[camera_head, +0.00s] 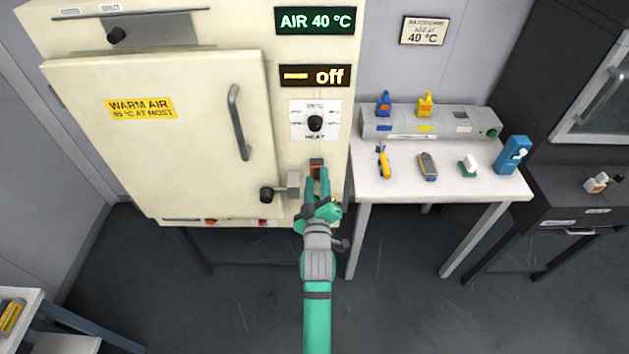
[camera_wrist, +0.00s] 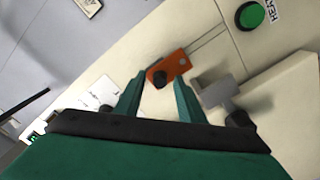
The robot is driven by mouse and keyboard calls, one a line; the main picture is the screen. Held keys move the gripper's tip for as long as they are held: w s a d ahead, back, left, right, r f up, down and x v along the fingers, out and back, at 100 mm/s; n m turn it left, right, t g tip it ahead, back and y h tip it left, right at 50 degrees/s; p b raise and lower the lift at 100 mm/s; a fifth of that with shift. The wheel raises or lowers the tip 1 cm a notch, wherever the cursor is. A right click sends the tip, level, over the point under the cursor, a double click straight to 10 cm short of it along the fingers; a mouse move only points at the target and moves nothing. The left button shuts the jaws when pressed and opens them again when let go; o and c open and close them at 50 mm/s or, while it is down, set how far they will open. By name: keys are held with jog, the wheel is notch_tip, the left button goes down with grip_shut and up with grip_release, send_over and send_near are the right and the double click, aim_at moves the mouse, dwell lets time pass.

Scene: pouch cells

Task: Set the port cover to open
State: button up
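The small orange plate with a black knob (camera_wrist: 170,68) seems to be the port cover. It sits at one end of two thin parallel rails on the cream cabinet front. In the head view the orange plate (camera_head: 316,170) shows small, just above my gripper (camera_head: 322,182). In the wrist view my gripper (camera_wrist: 160,88) is open, its two green fingers apart on either side of the knob end of the plate. I cannot tell whether the fingers touch it. No port hole shows clearly.
A grey latch block (camera_wrist: 218,92) with a black knob is close beside the fingers; the latch (camera_head: 293,183) is on the cabinet door's edge. The heat dial (camera_head: 315,123) is above. A white table (camera_head: 450,185) with small tools stands to the right.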

grip_shut()
jog(key=shift+a, duration=0.15)
jog(key=shift+d, duration=0.2)
jog(key=shift+m, duration=0.5)
jog(key=d+f+m, duration=0.4)
jog(key=m, duration=1.3)
jog(key=shift+d+f, duration=0.3)
jog(key=shift+d, duration=0.05)
jog(key=shift+s+f, duration=0.1)
